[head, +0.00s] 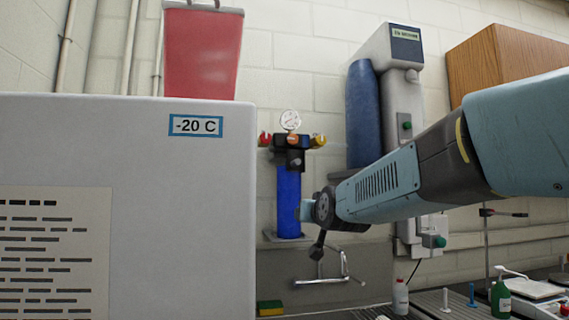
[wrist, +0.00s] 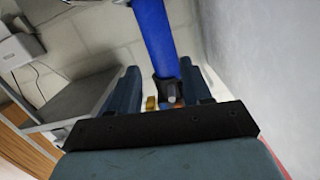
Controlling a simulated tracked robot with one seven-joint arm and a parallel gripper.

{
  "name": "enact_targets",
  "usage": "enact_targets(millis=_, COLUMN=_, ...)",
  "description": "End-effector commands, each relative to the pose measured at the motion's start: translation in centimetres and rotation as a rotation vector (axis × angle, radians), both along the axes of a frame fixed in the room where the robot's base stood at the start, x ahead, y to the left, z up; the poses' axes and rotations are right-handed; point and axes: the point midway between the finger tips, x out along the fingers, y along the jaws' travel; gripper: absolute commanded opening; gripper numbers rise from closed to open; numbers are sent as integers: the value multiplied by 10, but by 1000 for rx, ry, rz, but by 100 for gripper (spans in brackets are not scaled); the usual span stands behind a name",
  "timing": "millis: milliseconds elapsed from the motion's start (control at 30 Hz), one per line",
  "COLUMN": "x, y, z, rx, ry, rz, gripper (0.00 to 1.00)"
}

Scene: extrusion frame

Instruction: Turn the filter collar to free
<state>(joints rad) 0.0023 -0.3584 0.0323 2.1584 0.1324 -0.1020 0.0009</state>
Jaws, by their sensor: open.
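The filter is a blue cylinder (head: 288,200) on the back wall, with a dark collar (head: 295,158) at its top under a black head with a round gauge (head: 290,120). My gripper (head: 303,211) is in front of the cylinder's right side, lower than the collar in the picture. In the wrist view the open gripper (wrist: 155,72) has one finger on each side of the blue cylinder (wrist: 152,30) as seen. The dark collar (wrist: 166,90) shows near the palm bar, which hides what is beyond. No contact can be made out.
A large grey freezer (head: 180,160) marked -20 C fills the left, with a red container (head: 203,55) on it. Red and yellow knobs (head: 318,141) flank the head. A sink tap (head: 330,272) is below. A wall-mounted unit (head: 403,130) with a blue cylinder stands right of the filter.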

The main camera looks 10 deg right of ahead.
Motion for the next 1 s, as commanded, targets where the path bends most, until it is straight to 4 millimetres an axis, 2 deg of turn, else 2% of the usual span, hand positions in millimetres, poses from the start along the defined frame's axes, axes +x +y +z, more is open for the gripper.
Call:
enact_targets(millis=33, x=20, y=0, z=16, rx=12, ry=-73, rz=-8, gripper=48)
enact_targets(millis=100, x=41, y=-1, z=41, rx=28, ry=-181, rz=-22, gripper=48)
enact_targets(millis=200, x=64, y=-3, z=70, rx=47, ry=-315, rz=-43, gripper=48)
enact_targets(millis=300, x=78, y=-5, z=89, rx=61, ry=-415, rz=-60, gripper=48)
enact_targets(millis=400, x=86, y=-7, z=102, rx=71, ry=-480, rz=-71, gripper=48)
enact_targets(millis=667, x=102, y=-10, z=114, rx=76, ry=-517, rz=-79, gripper=48)
enact_targets(millis=1000, x=155, y=-14, z=135, rx=76, ry=-516, rz=-79, gripper=48)
